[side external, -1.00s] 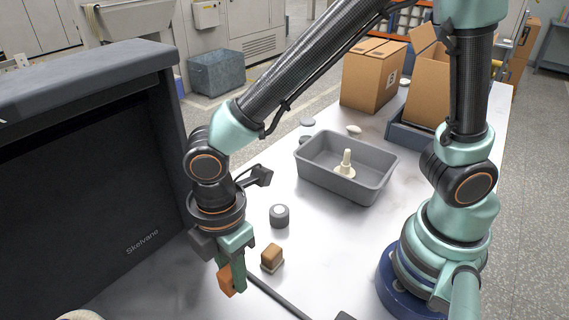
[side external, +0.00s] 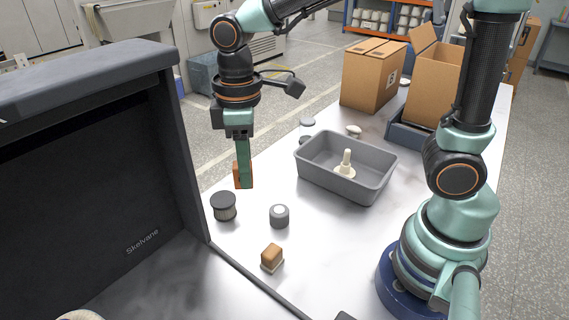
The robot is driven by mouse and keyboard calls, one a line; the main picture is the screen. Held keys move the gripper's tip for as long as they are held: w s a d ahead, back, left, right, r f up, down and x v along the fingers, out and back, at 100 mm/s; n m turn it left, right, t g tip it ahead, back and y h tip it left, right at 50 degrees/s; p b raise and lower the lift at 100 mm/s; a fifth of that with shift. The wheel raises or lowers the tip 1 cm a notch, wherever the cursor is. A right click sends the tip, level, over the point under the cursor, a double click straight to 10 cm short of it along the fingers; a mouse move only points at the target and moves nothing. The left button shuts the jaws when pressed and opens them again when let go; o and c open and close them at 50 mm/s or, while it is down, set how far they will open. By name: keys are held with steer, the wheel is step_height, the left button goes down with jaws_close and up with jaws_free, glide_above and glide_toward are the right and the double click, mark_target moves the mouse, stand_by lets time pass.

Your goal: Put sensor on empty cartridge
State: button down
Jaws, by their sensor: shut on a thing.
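My gripper (side external: 244,180) points straight down and is shut on an orange-brown block (side external: 237,174), which may be the sensor. The block is partly hidden behind the green finger. It appears above the table, up and right in the picture from a dark-lidded cylinder (side external: 224,206). A smaller grey cylinder with a pale top (side external: 279,216) stands to that cylinder's right. I cannot tell which of these is the empty cartridge.
A grey tray (side external: 322,183) holds an upright cream bobbin (side external: 346,164). Cardboard boxes (side external: 372,77) stand at the back of the table.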

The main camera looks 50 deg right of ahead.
steer(key=w+d+r+m, duration=0.1)
steer(key=w+d+m, duration=0.25)
steer(key=d, duration=0.35)
steer(key=w+d+m, duration=0.2)
steer(key=d+m, duration=0.2)
steer(key=d, duration=0.3)
step_height(320, 180, up, 8)
glide_above(309, 121)
steer(key=shift+m, duration=0.45)
step_height(309, 121, down, 19)
steer(key=shift+w+d, duration=0.1)
steer(key=shift+f, duration=0.1)
steer(key=c, duration=0.6)
jaws_free()
